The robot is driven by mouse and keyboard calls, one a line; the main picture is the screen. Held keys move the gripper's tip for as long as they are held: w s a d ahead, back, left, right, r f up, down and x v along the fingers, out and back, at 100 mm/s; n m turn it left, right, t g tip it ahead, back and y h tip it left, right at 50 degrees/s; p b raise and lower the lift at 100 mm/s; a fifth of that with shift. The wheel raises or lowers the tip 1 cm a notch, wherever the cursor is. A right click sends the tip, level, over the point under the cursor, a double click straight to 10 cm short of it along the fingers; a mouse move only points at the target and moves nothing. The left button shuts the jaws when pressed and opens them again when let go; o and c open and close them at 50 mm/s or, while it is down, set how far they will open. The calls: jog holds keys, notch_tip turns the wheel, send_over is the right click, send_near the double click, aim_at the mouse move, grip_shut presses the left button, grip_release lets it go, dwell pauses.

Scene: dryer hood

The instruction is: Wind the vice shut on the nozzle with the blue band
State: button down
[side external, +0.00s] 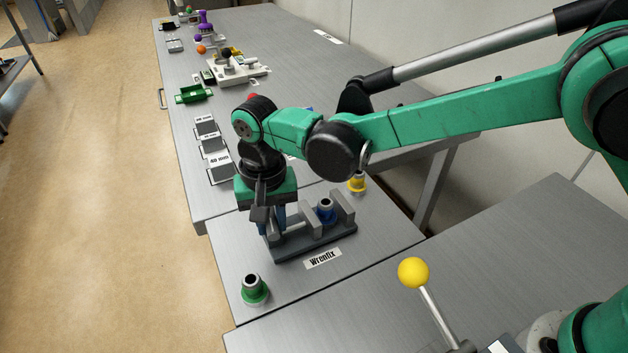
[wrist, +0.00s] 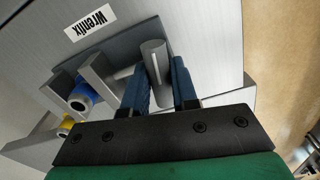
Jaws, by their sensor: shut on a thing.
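The vice (side external: 325,240) has a dark base and light grey jaw plates, and stands near the "Wrenfix" label. The nozzle with the blue band (side external: 326,213) stands upright between the jaw plates; it also shows in the wrist view (wrist: 83,96). I cannot tell whether both plates touch it. My gripper (side external: 273,220) points down at the left end of the vice. In the wrist view its blue fingers (wrist: 162,85) are on either side of the grey vice handle (wrist: 155,55), shut on it. The fingers partly hide the handle and screw.
A green-banded nozzle (side external: 254,291) stands near the front left and a yellow-banded nozzle (side external: 357,184) behind the vice. A yellow ball-topped lever (side external: 413,272) rises at the right front. Labelled pads (side external: 215,147) and a green tray (side external: 194,94) lie farther back.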

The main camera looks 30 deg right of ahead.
jog(key=shift+m, duration=1.2)
jog(key=shift+m, duration=1.2)
jog(key=shift+m, duration=1.2)
jog(key=shift+m, duration=1.2)
